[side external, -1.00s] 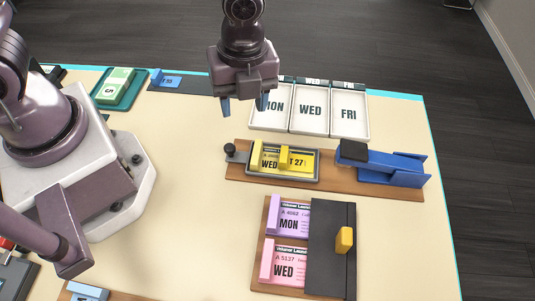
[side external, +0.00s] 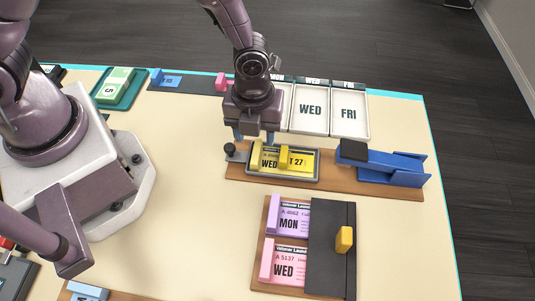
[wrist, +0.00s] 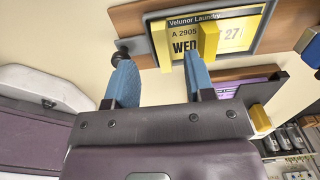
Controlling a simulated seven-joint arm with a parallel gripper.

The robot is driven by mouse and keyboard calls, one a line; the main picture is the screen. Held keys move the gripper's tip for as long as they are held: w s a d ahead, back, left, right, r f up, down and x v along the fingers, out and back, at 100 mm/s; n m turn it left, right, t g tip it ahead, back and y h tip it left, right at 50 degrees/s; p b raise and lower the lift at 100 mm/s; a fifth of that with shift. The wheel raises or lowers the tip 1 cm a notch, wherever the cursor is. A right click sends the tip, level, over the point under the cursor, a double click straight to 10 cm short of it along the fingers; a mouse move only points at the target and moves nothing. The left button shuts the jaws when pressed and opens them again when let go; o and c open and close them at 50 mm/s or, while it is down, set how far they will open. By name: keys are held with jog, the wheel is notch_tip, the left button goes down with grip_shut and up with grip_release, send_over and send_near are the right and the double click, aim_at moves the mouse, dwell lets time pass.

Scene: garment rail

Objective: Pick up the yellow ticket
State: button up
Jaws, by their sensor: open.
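The yellow ticket (side external: 300,164) lies in a grey frame (side external: 283,179) on a wooden board, and shows "WED" and "27". It also shows at the top of the wrist view (wrist: 180,32), with "Velunor Laundry" and "A 2905". One upright yellow tab (side external: 256,156) stands at its left end and another yellow piece (side external: 285,157) stands across its middle, hiding some print. My gripper (side external: 255,138) is open and empty, fingers down, by the left end of the frame. In the wrist view its blue fingertips (wrist: 158,62) are apart, with the left tab between their lines.
A black knob (side external: 230,149) stands left of the frame, close to my fingers. A blue ramp-like fixture (side external: 390,168) with a black block is on the board's right. White day trays (side external: 310,108) stand behind. A rack with purple and pink tickets (side external: 290,217) is in front.

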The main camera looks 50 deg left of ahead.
aim_at(257, 147)
notch_tip(257, 147, down, 4)
jog(key=shift+w+f, duration=0.1)
grip_shut()
